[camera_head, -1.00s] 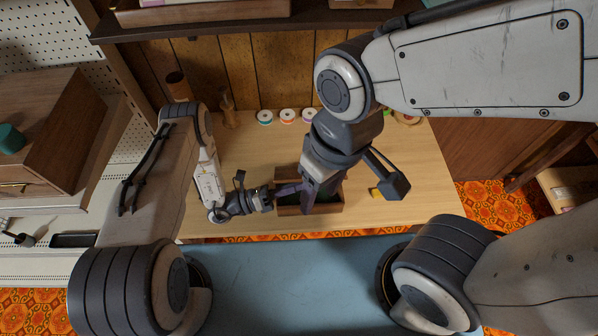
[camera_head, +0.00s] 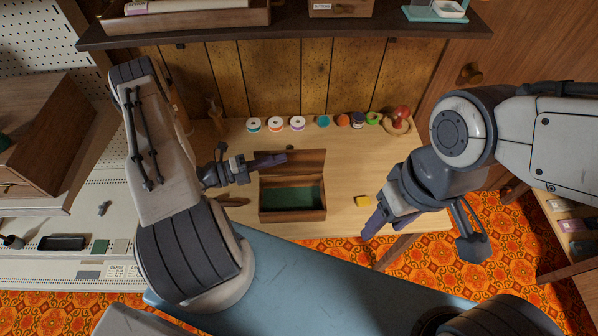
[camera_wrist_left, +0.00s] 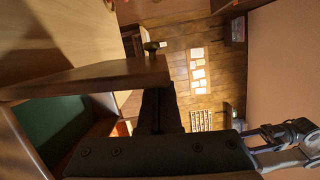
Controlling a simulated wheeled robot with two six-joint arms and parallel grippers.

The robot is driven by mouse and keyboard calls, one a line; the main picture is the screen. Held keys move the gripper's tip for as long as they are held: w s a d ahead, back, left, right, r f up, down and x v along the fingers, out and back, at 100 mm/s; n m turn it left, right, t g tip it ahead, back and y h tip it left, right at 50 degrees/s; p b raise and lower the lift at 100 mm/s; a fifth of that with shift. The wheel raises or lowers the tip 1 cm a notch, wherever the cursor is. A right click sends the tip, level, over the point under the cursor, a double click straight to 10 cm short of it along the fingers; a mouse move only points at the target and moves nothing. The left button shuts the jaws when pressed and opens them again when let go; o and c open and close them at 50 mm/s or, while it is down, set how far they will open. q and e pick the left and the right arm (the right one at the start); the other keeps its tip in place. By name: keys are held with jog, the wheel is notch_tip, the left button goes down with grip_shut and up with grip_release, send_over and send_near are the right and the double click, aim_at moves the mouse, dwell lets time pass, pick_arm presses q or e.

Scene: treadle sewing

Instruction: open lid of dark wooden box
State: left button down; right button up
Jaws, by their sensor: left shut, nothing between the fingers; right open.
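The dark wooden box (camera_head: 293,213) stands on the table with its lid (camera_head: 305,160) raised at the back, and its green-lined inside shows. In the left wrist view the lid (camera_wrist_left: 90,77) is close to my fingers and the green lining (camera_wrist_left: 50,128) shows at the left. My left gripper (camera_head: 280,159) is shut and empty at the lid's left part; whether it touches the lid I cannot tell.
A yellow block (camera_head: 362,201) lies right of the box. Several thread spools (camera_head: 275,124) line the table's back, with a red pincushion (camera_head: 400,115) at the right. A shelf (camera_head: 290,30) overhangs the back. The table right of the box is mostly clear.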

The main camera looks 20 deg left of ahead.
pick_arm(q)
jog(key=shift+w+a+n+b, duration=0.15)
jog(key=shift+w+a+n, duration=0.05)
jog(key=shift+w+n, duration=0.35)
jog(key=shift+w+a+n+b, duration=0.15)
jog(key=shift+w+a+n, duration=0.05)
jog(key=shift+w+n, duration=0.3)
jog(key=shift+w+a+r, duration=0.1)
jog(key=shift+w+a, duration=0.15)
jog(key=shift+w, duration=0.4)
